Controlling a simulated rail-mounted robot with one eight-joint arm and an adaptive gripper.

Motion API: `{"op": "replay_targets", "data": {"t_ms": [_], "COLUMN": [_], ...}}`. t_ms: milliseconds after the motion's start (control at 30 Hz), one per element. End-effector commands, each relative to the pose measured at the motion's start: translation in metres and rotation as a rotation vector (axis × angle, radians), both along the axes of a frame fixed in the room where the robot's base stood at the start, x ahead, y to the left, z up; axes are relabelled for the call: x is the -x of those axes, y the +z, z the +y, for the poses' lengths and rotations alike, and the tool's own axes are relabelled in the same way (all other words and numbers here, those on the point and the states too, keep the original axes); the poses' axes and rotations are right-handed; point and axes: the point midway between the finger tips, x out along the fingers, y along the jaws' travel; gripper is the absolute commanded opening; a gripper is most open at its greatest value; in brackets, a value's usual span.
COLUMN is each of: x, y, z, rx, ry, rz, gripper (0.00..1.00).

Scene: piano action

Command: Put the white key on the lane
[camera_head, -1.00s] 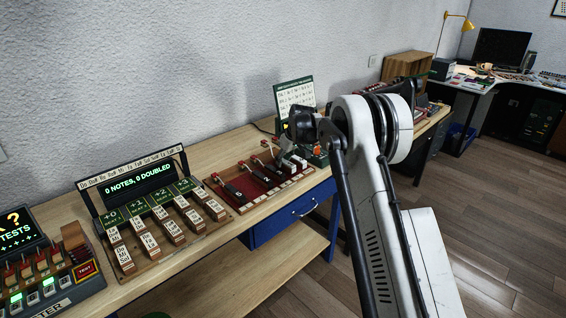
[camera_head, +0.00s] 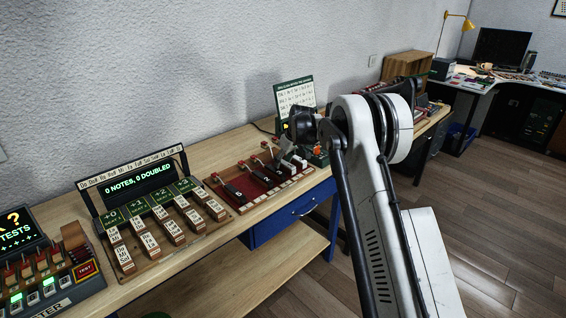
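The red board with lanes (camera_head: 238,203) lies on the wooden bench in the middle of the view, with dark levers along it and small white blocks on its front edge. My gripper (camera_head: 290,163) is low over the right end of this board, partly hidden by my own wrist. Its fingers are too small to tell whether they are open or shut, or whether they hold anything. White labelled keys (camera_head: 170,226) stand in sloping columns on the rack to the left. I cannot tell which white piece is the task's key.
The rack's display (camera_head: 140,180) reads "0 NOTES, 0 DOUBLED". A tester box (camera_head: 50,275) with lit green buttons stands at the far left. A green-framed chart (camera_head: 295,97) stands behind my gripper. Bare bench shows behind the red board.

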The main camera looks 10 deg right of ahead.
Motion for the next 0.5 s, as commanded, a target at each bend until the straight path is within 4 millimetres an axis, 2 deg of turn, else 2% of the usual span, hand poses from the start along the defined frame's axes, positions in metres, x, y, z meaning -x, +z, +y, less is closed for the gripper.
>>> {"op": "replay_targets", "data": {"t_ms": [500], "x": [0.031], "y": [0.088], "z": [-0.019], "rx": [0.000], "ry": [0.000], "rz": [0.000], "gripper": [0.39]}}
